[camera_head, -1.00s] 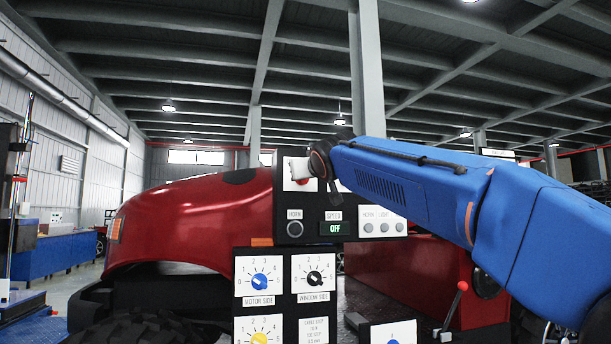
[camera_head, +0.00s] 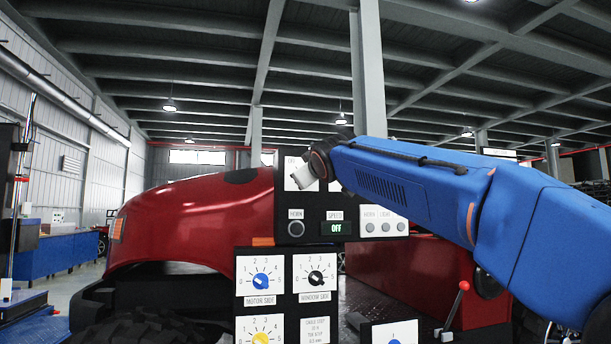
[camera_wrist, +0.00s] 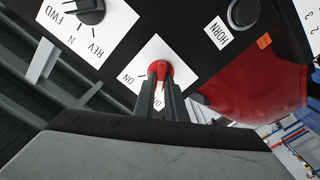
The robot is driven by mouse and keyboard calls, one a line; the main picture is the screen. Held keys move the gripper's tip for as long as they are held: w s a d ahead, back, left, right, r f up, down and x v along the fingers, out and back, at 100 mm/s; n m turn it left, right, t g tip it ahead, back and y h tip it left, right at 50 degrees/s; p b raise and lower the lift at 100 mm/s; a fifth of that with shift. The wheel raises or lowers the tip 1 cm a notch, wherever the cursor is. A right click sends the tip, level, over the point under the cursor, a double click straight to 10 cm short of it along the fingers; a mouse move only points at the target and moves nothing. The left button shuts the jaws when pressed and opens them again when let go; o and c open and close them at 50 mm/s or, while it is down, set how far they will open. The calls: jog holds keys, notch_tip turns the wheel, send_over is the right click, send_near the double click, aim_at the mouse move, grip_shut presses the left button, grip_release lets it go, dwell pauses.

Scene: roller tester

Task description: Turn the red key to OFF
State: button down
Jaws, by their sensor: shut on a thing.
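The red key (camera_wrist: 158,69) sits on a white label plate (camera_wrist: 180,77) in the wrist view. The word ON shows at the plate's left; a second word starting with O is mostly covered by the fingers. My gripper (camera_wrist: 158,92) has its two dark fingers closed on the red key. I cannot tell exactly which mark the key points at.
The black panel holds a FWD/N/REV knob (camera_wrist: 90,10), a HORN button (camera_head: 296,228) and a SPEED display (camera_head: 336,228) reading OFF. Below are blue (camera_head: 260,282) and black (camera_head: 316,278) dials. A red car body (camera_head: 190,220) stands left of the panel. A red-tipped lever (camera_head: 463,286) is at lower right.

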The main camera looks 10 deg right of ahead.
jog(key=c, duration=1.8)
grip_release()
jog(key=s, duration=1.7)
jog(key=shift+s, duration=0.2)
